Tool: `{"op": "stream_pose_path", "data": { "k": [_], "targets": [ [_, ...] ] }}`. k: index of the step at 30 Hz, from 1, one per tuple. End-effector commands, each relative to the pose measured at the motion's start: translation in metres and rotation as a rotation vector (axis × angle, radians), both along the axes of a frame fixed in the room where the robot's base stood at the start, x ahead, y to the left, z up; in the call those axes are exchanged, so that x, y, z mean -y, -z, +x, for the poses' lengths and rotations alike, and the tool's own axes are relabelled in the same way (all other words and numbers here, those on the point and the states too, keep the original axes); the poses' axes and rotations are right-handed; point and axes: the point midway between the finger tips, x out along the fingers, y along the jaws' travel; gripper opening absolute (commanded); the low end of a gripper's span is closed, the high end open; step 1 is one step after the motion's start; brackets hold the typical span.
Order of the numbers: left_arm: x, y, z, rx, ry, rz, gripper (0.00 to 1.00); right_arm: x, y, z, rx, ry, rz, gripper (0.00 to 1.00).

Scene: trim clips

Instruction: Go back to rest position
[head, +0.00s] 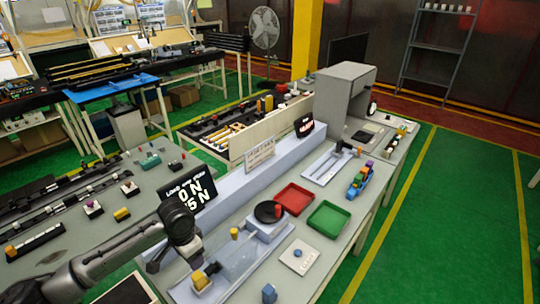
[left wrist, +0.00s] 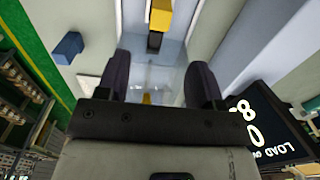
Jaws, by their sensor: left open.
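My left arm (head: 125,245) comes in from the lower left of the head view and ends above the near part of the light fixture on the bench. My left gripper (left wrist: 160,78) is open in the left wrist view, with its two dark fingers apart and no part held between them. Beyond the fingers lies a clear plate (left wrist: 158,72), with a yellow block (left wrist: 160,16) past it. In the head view a yellow block (head: 200,281) sits at the near end of the fixture, and an orange peg (head: 234,233) stands further along. My right gripper is not in view.
A lit load display (head: 188,191) stands close to my left arm. A red tray (head: 294,199), a green tray (head: 329,218), a white plate (head: 300,257) and a blue block (head: 269,293) lie to the right. A grey press-like housing (head: 343,95) stands at the back.

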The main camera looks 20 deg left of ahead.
Motion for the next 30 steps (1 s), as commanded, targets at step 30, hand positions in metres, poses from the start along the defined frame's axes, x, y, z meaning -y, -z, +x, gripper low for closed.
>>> {"op": "stream_pose_path", "data": {
  "k": [30],
  "targets": [
    [0.112, -0.158, -0.012, 1.045, 0.196, 0.184, 0.61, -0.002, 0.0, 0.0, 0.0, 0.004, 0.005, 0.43]
  ]
}}
